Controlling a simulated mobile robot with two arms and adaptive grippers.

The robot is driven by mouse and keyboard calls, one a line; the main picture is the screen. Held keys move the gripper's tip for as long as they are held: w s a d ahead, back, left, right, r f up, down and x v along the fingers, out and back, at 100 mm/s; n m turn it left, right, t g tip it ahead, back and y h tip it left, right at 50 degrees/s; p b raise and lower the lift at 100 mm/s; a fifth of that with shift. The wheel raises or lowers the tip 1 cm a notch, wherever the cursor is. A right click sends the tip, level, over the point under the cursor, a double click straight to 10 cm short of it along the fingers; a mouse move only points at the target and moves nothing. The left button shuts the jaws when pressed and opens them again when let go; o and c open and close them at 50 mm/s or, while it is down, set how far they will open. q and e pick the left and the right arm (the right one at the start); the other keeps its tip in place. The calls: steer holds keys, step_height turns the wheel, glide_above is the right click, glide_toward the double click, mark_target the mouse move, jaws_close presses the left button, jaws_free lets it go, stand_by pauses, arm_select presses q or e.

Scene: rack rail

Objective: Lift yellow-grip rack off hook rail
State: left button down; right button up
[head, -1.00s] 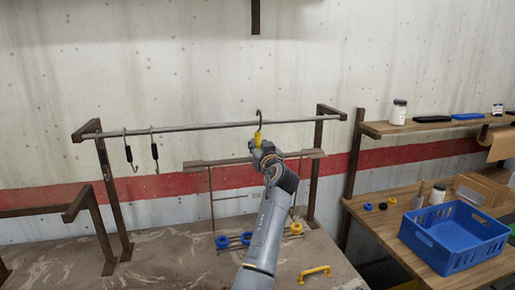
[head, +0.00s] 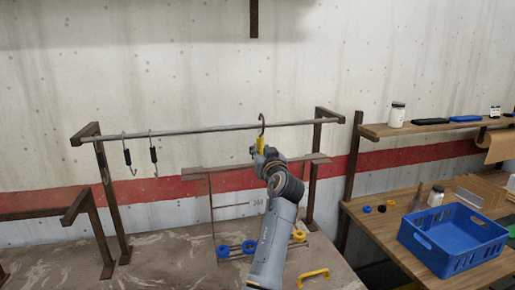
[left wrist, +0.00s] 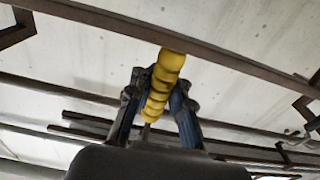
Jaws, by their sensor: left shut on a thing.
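The yellow grip (head: 260,145) stands upright, with a dark hook (head: 262,122) above it. My left gripper (head: 262,152) is shut on the grip, which also shows between its fingers in the left wrist view (left wrist: 165,80). The rack's brown crossbar (head: 205,171) spans behind my gripper. Thin rods run down to blue rings (head: 223,251) and a yellow ring (head: 299,236) at the bottom. The hook's curve shows above the line of the grey hook rail (head: 200,130); whether they touch I cannot tell. My arm hides part of the rack's middle. My right gripper is not in view.
Two black-grip hooks (head: 154,155) hang at the rail's left. Brown posts (head: 105,200) hold the rail ends. A yellow handle (head: 314,276) is on the brown table (head: 150,265). At right, a blue crate (head: 450,240) stands on a wooden bench, under a shelf (head: 420,127) with a jar.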

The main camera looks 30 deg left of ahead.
arm_select(q)
steer(key=shift+r+v, duration=0.15)
steer(key=shift+v, duration=1.25)
steer(key=shift+r+v, duration=0.15)
steer(key=shift+v, duration=1.2)
steer(key=shift+f, duration=0.15)
